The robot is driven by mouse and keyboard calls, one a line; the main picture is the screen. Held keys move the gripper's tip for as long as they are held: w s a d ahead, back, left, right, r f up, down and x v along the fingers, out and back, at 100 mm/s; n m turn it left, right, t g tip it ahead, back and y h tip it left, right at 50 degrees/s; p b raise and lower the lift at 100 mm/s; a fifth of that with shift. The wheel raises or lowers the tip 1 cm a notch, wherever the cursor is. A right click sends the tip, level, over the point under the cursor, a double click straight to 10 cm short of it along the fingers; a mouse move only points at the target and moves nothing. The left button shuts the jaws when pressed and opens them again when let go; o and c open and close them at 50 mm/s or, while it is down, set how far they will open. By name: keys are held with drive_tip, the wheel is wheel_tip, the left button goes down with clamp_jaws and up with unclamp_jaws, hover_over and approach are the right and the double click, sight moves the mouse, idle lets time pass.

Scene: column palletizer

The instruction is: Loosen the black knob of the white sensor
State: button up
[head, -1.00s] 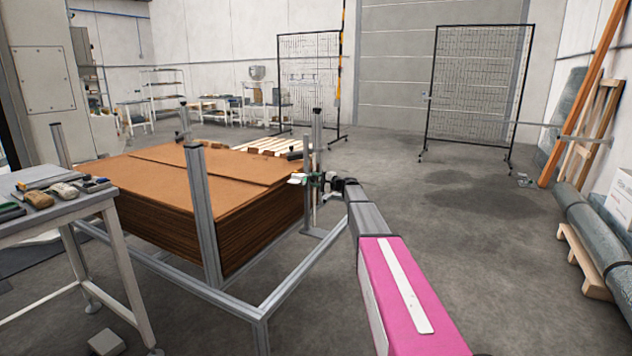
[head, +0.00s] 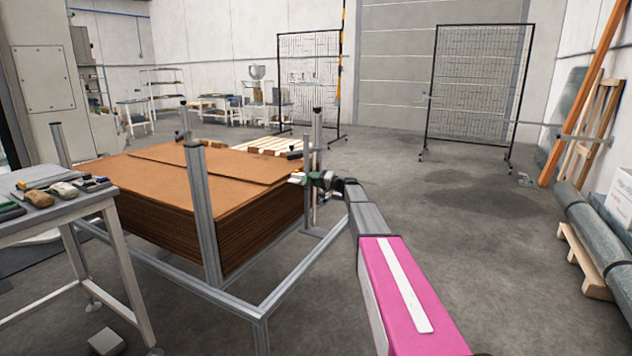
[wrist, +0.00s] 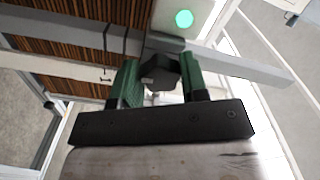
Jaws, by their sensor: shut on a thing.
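The black knob (wrist: 160,73) shows in the middle of the wrist view, between the two green fingers of my gripper (wrist: 161,80). The gripper is shut on the knob, with one finger on each side. The white sensor (wrist: 166,17) is just beyond the knob at the top of the wrist view, with a round green light (wrist: 184,18) on its face. In the head view my gripper (head: 305,179) is at the post by the right corner of the board stack; the knob is too small to make out there.
A grey metal rail (wrist: 245,70) runs sideways behind the knob. The stack of brown boards (head: 215,185) stands in a metal frame with upright posts (head: 203,215). A table with tools (head: 55,215) is at the left. Open floor (head: 440,240) lies to the right.

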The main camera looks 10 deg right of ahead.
idle(0.4)
drive_tip(key=o, duration=0.9)
drive_tip(key=shift+d, duration=0.1)
drive_tip(key=v, duration=1)
drive_tip(key=shift+s+d, duration=0.25)
